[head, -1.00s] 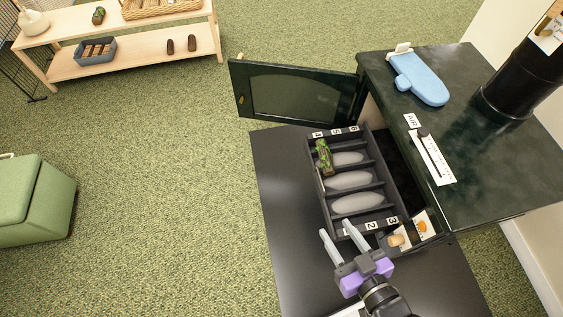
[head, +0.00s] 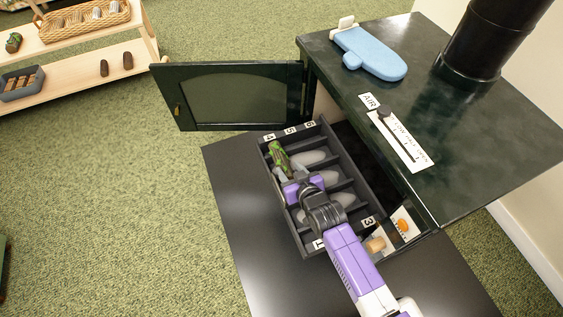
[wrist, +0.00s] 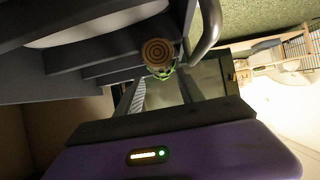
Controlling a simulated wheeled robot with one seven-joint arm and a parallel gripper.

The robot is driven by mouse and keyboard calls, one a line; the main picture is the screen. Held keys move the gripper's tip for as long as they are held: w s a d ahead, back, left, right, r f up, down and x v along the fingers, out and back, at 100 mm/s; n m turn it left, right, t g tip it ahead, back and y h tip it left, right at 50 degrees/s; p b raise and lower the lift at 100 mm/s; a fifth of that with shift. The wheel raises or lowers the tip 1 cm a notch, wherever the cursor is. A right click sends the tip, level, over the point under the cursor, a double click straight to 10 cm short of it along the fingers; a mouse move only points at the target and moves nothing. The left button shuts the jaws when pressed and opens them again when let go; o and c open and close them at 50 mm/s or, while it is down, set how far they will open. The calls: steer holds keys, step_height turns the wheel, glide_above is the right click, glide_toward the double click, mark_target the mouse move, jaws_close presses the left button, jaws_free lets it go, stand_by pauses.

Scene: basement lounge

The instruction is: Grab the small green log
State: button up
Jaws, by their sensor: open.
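The small green log (head: 279,158) is a short brown piece with green mossy sides. It lies at the far left of the dark divided tray (head: 352,170), close to the label 4. In the wrist view its round ringed end (wrist: 158,52) faces the camera, with green at its lower edge. My gripper (head: 289,173) is open over the tray, its fingertips close to the log's near end. In the wrist view the two fingers (wrist: 160,93) point toward the log. I cannot tell whether they touch it. My wrist hides part of the tray's near left compartments.
An open dark stove door (head: 235,95) stands behind the tray. The stove top (head: 445,120) at the right holds a blue mitt (head: 370,53) and a black pipe (head: 490,45). A wooden shelf (head: 85,70) is at the back left. Carpet left of the tray is clear.

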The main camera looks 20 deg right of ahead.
mark_target(282, 161)
steer(key=b+x, duration=0.1)
steer(key=x, duration=0.2)
steer(key=b+x, duration=0.1)
steer(key=x, duration=0.2)
steer(key=shift+w+a+r, duration=0.1)
steer(key=shift+a+r, duration=0.05)
steer(key=shift+r, duration=0.1)
steer(key=shift+c, duration=0.3)
jaws_close()
